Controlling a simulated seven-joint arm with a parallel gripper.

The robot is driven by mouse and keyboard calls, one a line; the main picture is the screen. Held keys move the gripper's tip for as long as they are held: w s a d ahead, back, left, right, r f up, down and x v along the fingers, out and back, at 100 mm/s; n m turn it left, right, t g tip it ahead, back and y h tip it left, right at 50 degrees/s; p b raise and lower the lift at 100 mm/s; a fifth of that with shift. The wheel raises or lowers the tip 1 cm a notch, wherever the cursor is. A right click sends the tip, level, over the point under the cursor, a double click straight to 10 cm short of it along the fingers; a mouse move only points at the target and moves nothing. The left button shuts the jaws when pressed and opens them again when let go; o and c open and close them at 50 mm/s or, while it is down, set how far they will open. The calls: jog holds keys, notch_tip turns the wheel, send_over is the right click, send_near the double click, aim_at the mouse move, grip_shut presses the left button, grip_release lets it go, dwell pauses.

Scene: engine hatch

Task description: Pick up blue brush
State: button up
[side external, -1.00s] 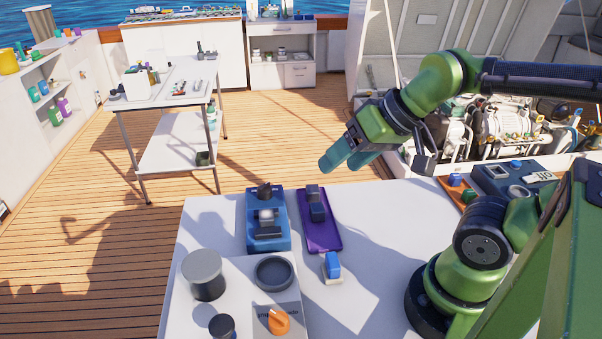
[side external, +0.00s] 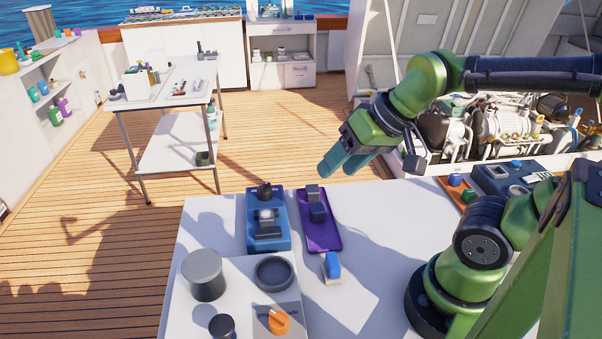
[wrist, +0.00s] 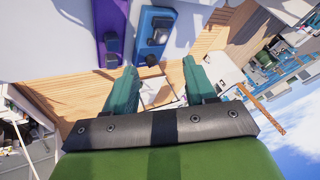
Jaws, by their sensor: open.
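The blue brush (side external: 332,264), a small block with a blue top and a pale base, stands on the white table in front of the purple tray in the side view. I cannot make it out in the wrist view. My gripper (side external: 340,168) is in the air above the table's far edge, behind and above the brush and well apart from it. In the wrist view the two teal fingers of my gripper (wrist: 154,88) are spread with nothing between them.
A purple tray (side external: 329,238) and a blue tray (side external: 283,243) hold dark parts. A grey canister (side external: 204,278), a dark ring (side external: 274,272) and an orange knob (side external: 279,322) are at the front left. An orange tray (side external: 447,185) lies at the right. The white tabletop (side external: 375,245) right of the brush is clear.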

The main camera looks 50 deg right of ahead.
jog(key=w+d+f+m+g, duration=0.1)
jog(key=w+f+m+g, duration=0.25)
jog(key=f+g, duration=0.4)
jog(key=m+g+y, duration=0.1)
jog(key=g, duration=0.1)
send_over(333, 259)
jog(key=w, duration=0.2)
jog(key=f, duration=0.8)
jog(key=shift+d+f, duration=0.4)
jog(key=shift+s+d+x, duration=0.1)
jog(key=shift+s+x, duration=0.05)
jog(key=shift+x, duration=0.8)
jog(key=shift+s+d+x, duration=0.1)
jog(key=shift+x, duration=0.85)
jog(key=shift+s+d+x, duration=0.1)
jog(key=shift+s+x, duration=0.05)
jog(key=shift+x, duration=0.8)
jog(key=c, duration=0.9)
